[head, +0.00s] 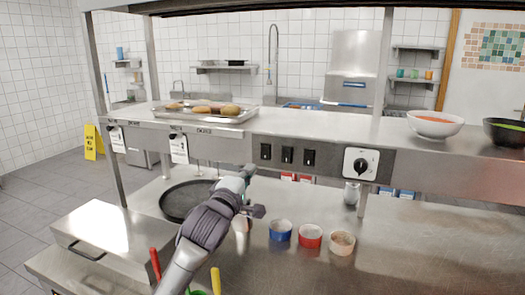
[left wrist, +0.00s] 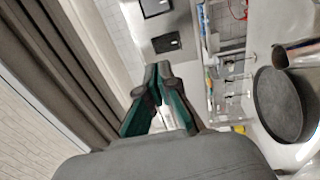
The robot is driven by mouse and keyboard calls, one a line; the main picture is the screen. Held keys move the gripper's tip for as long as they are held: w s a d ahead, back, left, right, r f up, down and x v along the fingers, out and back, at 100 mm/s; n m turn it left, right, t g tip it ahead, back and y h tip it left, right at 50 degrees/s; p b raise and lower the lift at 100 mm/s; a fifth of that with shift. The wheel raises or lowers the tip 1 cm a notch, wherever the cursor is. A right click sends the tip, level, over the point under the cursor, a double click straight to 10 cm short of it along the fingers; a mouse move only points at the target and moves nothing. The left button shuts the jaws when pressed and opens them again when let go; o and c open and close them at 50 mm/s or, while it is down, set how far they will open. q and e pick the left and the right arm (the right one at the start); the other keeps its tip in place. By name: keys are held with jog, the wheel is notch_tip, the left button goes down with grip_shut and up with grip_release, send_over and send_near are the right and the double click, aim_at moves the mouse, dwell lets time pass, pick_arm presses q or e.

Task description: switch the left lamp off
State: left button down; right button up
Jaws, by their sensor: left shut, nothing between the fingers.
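Three black rocker switches sit in a row on the steel front of the shelf: the left switch (head: 266,152), the middle switch (head: 287,155) and the right switch (head: 309,158). I cannot read their on or off positions. No lamp is recognisable in either view. My left gripper (head: 250,171) is shut and empty, a little below and left of the left switch in the head view. In the left wrist view its fingers (left wrist: 158,72) are together, pointing toward a black switch (left wrist: 166,42), with a visible gap in the picture. My right gripper is not in view.
A black dial (head: 361,163) is right of the switches. A tray of food (head: 205,117) and a white bowl (head: 435,124) stand on the shelf (head: 330,125).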

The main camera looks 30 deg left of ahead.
aim_at(265, 149)
pick_arm(q)
jog(key=p+x, duration=0.3)
jog(key=x, duration=0.6)
jog(key=shift+w+r+p, duration=0.15)
jog(key=shift+w+p, duration=0.1)
jog(key=shift+p, duration=0.1)
jog(key=shift+w+a, duration=0.15)
jog(key=shift+w, duration=0.25)
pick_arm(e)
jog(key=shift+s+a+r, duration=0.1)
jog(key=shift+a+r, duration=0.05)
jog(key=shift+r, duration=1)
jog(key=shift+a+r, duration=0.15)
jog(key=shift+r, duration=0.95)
pick_arm(q)
jog(key=shift+w, duration=0.1)
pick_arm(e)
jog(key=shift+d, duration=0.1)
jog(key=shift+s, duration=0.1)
